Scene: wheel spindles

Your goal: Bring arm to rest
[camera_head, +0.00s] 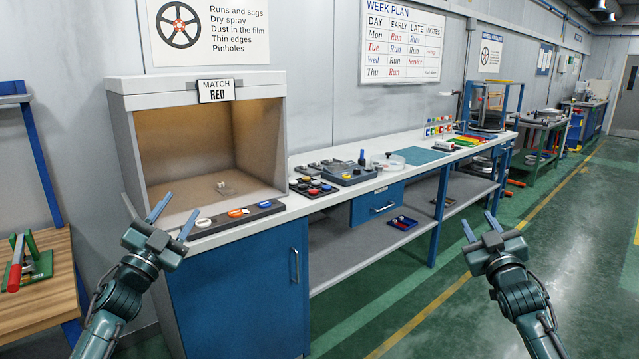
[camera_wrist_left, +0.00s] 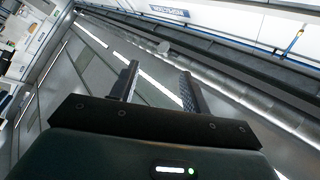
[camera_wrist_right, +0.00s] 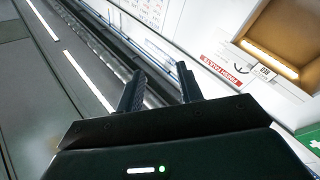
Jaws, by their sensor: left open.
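My left gripper (camera_head: 174,215) is raised in front of the grey booth (camera_head: 123,150), at the left of the head view. Its two fingers are spread with nothing between them; they also show apart and empty in the left wrist view (camera_wrist_left: 158,86). My right gripper (camera_head: 481,226) is raised over the open aisle, to the right of the bench. Its fingers are apart and empty, as the right wrist view (camera_wrist_right: 162,90) also shows. Both wrist views look up towards walls and ceiling. Neither gripper appears to touch anything.
A long white bench top (camera_head: 300,207) carries a dark strip with round parts (camera_head: 237,213), a black tray (camera_head: 313,187), a grey fixture (camera_head: 349,172) and a teal mat (camera_head: 425,155). A wooden table (camera_head: 40,300) stands at the left. The green floor (camera_head: 440,310) at the right is clear.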

